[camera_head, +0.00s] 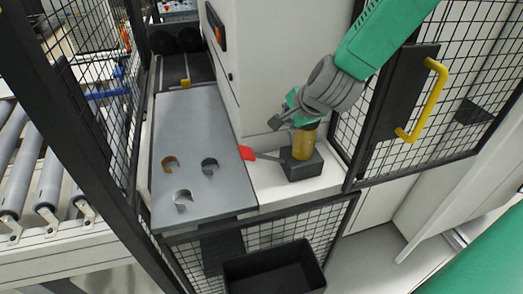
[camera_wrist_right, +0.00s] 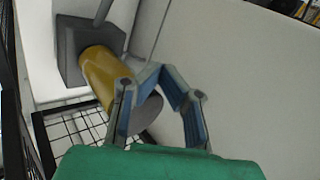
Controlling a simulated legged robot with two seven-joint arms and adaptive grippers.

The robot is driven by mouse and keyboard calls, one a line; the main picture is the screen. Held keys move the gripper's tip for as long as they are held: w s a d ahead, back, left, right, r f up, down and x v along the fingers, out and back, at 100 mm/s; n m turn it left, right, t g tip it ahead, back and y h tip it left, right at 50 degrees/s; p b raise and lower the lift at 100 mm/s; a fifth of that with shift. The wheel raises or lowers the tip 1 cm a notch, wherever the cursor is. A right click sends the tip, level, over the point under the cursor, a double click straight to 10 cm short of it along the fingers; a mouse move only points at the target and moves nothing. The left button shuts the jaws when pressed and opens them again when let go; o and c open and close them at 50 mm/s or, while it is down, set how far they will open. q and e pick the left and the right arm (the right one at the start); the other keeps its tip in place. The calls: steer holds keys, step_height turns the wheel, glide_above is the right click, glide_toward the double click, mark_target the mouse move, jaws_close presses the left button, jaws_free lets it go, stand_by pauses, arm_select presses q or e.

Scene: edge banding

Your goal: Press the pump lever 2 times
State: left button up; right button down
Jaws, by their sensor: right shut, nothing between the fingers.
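The pump has a dark base (camera_head: 301,166) and an upright yellow cylinder (camera_head: 304,142) on the white ledge. Its lever ends in a red tip (camera_head: 247,153) and sticks out to the left of the base. My right gripper (camera_head: 275,122) is above the pump, close to the cylinder's top, higher than the lever and apart from its red tip. In the wrist view the right gripper (camera_wrist_right: 160,70) is shut and empty, with its fingertips together beside the yellow cylinder (camera_wrist_right: 106,76). A grey lever rod (camera_wrist_right: 103,13) runs out of the top of that picture; its red tip is not visible there. My left gripper is not in view.
A white machine wall (camera_head: 240,65) rises behind the lever. A mesh door with a yellow handle (camera_head: 428,100) stands at the right. A black bin (camera_head: 272,272) is below.

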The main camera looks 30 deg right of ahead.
mark_target(264, 157)
steer(key=shift+d+f, duration=0.15)
steer(key=shift+d, duration=0.05)
steer(key=a+f+b, duration=0.1)
steer(key=f+b, duration=0.1)
steer(key=a+f+b, duration=0.1)
steer(key=f+b, duration=0.1)
steer(key=a+f+b, duration=0.1)
steer(key=f+b, duration=0.1)
steer(key=shift+w+a+f, duration=0.3)
steer(key=shift+w+a, duration=0.05)
steer(key=shift+w+a+f+b, duration=0.15)
steer(key=shift+a+f+b, duration=0.2)
steer(key=shift+f, duration=0.1)
steer(key=shift+f, duration=0.15)
stand_by(0.8)
steer(key=shift+a+f, duration=0.15)
stand_by(0.4)
steer(key=shift+w+a+f+b, duration=0.1)
steer(key=shift+a+f+b, duration=0.25)
steer(key=shift+f, duration=0.25)
steer(key=shift+a+f+b, duration=0.3)
steer(key=shift+f+b, duration=0.2)
steer(key=shift+f, duration=0.05)
steer(key=shift+w+a+f+b, duration=0.1)
steer(key=shift+a+f+b, duration=0.25)
steer(key=shift+f, duration=0.25)
stand_by(1.7)
stand_by(0.5)
